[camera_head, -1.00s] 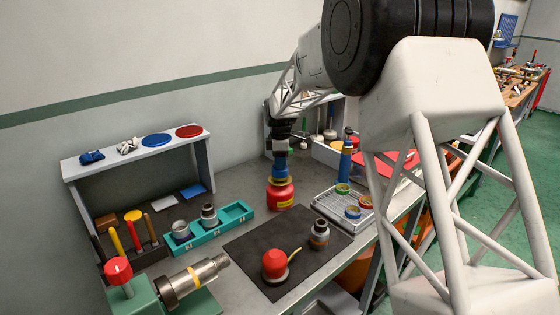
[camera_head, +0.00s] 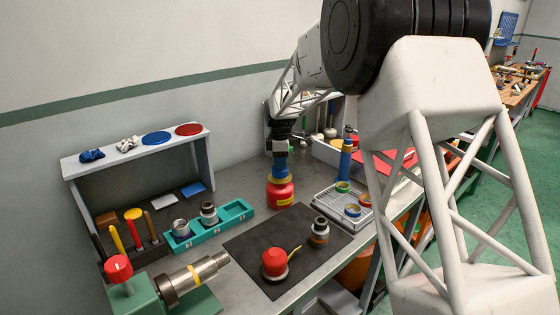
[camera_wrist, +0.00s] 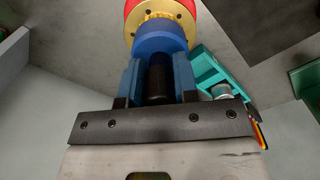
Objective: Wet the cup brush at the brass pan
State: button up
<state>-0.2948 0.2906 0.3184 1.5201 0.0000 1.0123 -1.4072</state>
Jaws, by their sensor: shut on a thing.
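My gripper (camera_wrist: 157,82) is shut on the black handle of the cup brush (camera_wrist: 160,40), which has a round blue body. It also shows in the head view (camera_head: 280,162), pointing straight down. The brush stands upright over the brass pan (camera_wrist: 140,22) on top of the red can (camera_head: 281,193). The brush's lower end is hidden, and it appears to touch the pan. The red can has a yellow label and stands on the grey bench behind the dark mat.
A teal tray (camera_head: 237,212) with metal fittings is left of the can. The dark mat (camera_head: 255,247) holds a red-topped object and a fitting. A vise (camera_head: 150,295) stands front left.

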jog(key=shift+f, duration=0.5)
dwell(1.1)
jog(key=shift+r, duration=3.55)
jog(key=d+m, duration=1.9)
jog(key=d, duration=0.6)
jog(key=shift+w+d+f+m, duration=0.25)
jog(key=shift+w+d+m, duration=0.05)
jog(key=shift+d, duration=0.1)
jog(key=shift+s+a, duration=0.1)
